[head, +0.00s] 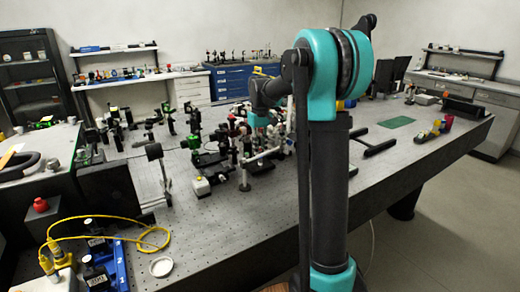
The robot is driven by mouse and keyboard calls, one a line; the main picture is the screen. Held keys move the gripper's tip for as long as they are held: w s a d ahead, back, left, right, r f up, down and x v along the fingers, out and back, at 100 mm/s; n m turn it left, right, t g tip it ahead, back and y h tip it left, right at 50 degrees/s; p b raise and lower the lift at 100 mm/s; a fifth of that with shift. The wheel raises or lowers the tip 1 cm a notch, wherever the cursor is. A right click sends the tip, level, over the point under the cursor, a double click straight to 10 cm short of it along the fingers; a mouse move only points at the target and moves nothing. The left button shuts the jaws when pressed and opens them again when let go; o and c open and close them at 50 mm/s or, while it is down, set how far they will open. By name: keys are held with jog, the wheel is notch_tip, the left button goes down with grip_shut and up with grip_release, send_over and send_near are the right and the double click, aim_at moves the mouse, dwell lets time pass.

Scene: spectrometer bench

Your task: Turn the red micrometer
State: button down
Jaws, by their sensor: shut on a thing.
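My arm reaches from the near side over the perforated optical bench (225,232), and its dark wrist with a teal ring bends down among the mounts at the middle. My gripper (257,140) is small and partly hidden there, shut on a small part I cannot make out. The red micrometer cannot be told apart in this crowded cluster of posts and mounts (235,150). Only the head view is given, so contact and turning angle cannot be seen.
A red knob (40,205) stands at the left, near yellow cables (150,240) and a white round dish (161,267). The front middle of the bench is clear.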

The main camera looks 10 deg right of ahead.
aim_at(260, 150)
dwell(0.3)
jog(key=c, duration=1.5)
grip_release()
jog(key=shift+o, duration=0.2)
notch_tip(260, 150, up, 12)
jog(key=shift+s, duration=0.1)
